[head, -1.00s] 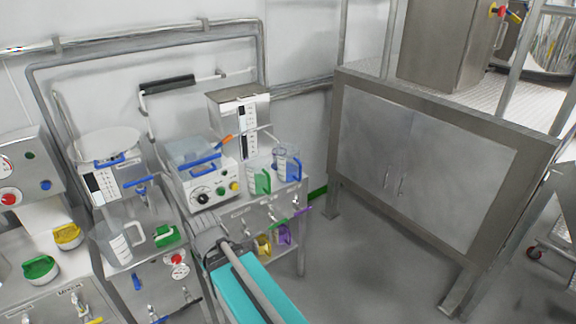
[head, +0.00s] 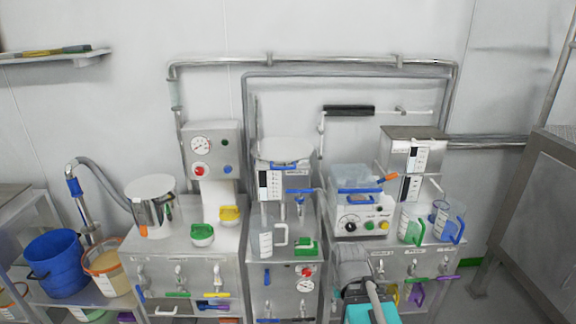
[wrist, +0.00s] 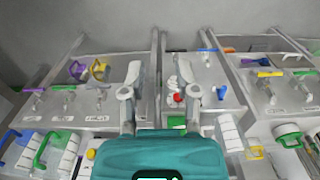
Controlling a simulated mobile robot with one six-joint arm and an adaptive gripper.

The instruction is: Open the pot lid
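A shiny steel pot (head: 152,208) stands on the left steel bench in the head view. Its pale round top looks closed, and an orange tab shows on its front. Whether the top is a separate lid I cannot tell. I do not make out the pot in the wrist view. My gripper (wrist: 159,74) shows in the wrist view with its two fingers apart and nothing between them. In the head view my arm is at the lower right, in front of the right-hand bench, far from the pot.
A grey hose and blue-topped pipe (head: 75,188) rise left of the pot. A gauge column (head: 211,150), green lid (head: 202,233) and yellow lid (head: 230,214) stand to its right. A blue bucket (head: 56,262) sits lower left. Bench fronts carry protruding taps (head: 180,276).

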